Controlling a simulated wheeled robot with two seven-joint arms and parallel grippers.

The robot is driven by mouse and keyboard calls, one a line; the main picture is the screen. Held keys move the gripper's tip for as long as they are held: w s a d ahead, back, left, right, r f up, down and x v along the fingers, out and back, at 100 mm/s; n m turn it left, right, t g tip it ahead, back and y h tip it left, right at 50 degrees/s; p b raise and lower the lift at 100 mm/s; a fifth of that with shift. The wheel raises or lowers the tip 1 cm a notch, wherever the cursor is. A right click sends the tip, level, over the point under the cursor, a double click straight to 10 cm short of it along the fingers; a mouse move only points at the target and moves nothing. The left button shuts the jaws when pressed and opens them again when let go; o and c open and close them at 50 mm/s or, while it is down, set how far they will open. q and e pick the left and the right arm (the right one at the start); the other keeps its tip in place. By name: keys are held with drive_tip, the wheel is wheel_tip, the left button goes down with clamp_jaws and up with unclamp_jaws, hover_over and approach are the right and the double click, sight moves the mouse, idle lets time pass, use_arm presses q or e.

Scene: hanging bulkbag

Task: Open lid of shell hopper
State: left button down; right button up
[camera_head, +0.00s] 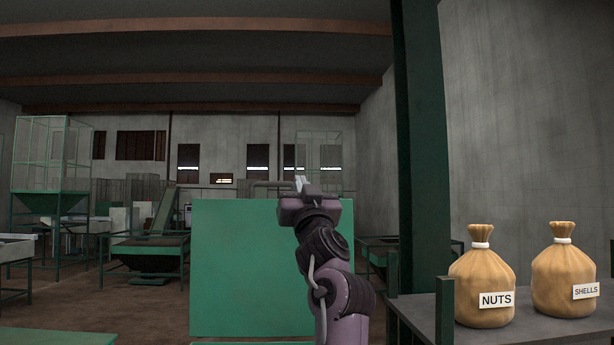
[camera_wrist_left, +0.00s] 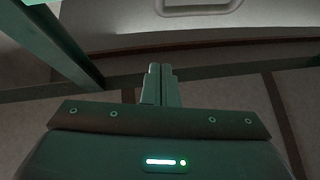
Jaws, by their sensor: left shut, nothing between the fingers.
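A large flat green panel (camera_head: 235,265), which looks like the hopper lid, stands upright ahead of me. A thin grey bar like a handle (camera_head: 268,184) shows just above its top edge. The hopper body below it is not clearly in view. My left gripper (camera_head: 301,184) is raised at the panel's top edge, right of its middle, and covers part of it. Its fingers (camera_wrist_left: 157,84) are shut and empty in the left wrist view. I cannot tell whether they touch the bar. My right gripper is out of view.
A dark green post (camera_head: 425,150) rises right of the panel. Sacks labelled NUTS (camera_head: 482,275) and SHELLS (camera_head: 563,270) stand on a grey table (camera_head: 425,312) at the right. A conveyor machine (camera_head: 155,250) and a framed green stand (camera_head: 45,160) are further back left.

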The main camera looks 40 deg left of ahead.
use_arm(q)
drive_tip(key=shift+w+a+f+p, duration=0.25)
drive_tip(key=shift+w+a+p, duration=0.2)
drive_tip(key=shift+w+a, duration=0.4)
drive_tip(key=shift+s, duration=0.15)
drive_tip(key=w+a+h, duration=0.1)
drive_tip(key=w+a, duration=0.1)
drive_tip(key=w+a+g+h, duration=0.1)
drive_tip(key=w+a, duration=0.2)
drive_tip(key=shift+w+r+m, duration=0.15)
drive_tip(key=shift+w+m, duration=0.2)
drive_tip(key=shift+m, duration=0.05)
drive_tip(key=shift+s, duration=0.1)
